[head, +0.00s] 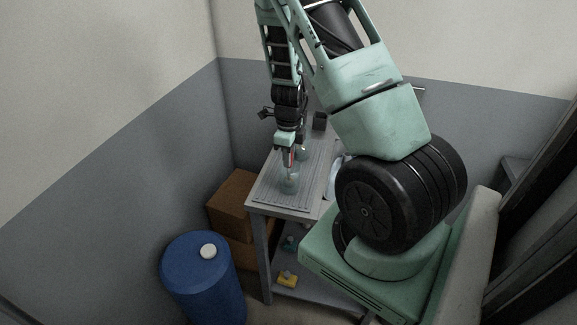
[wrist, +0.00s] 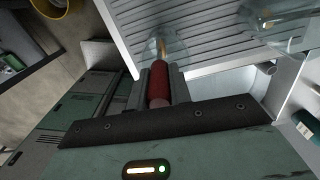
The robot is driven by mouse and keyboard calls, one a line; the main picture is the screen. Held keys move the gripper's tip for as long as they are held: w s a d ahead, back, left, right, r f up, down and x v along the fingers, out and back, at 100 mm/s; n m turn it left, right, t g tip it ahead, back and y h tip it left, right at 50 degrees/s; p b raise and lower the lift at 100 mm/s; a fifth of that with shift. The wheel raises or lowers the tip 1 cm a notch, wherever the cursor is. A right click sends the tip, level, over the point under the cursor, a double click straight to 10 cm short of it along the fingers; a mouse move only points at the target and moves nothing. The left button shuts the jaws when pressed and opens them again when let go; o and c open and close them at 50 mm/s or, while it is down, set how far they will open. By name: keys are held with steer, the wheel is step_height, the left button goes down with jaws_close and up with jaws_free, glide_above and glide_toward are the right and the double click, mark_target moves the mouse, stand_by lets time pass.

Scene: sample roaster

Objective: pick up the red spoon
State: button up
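The red spoon shows its dark red handle (wrist: 159,82) between the two fingers of my gripper (wrist: 161,78) in the wrist view. The fingers lie close against both sides of the handle, so my gripper looks shut on it. The spoon's lighter tan end points into a clear glass jar (wrist: 182,50). In the head view my gripper (head: 290,158) points down over the glass jar (head: 291,187), with a bit of the red handle (head: 292,157) showing. Whether the spoon's far end touches the jar cannot be told.
The jar stands on a grey slatted table (head: 275,205). Another clear glass vessel (wrist: 270,22) stands beside it in the wrist view. A small dark object (head: 320,121) is at the table's back. A blue barrel (head: 203,280) and brown boxes (head: 231,190) stand left of the table.

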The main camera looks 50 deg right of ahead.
jaws_close()
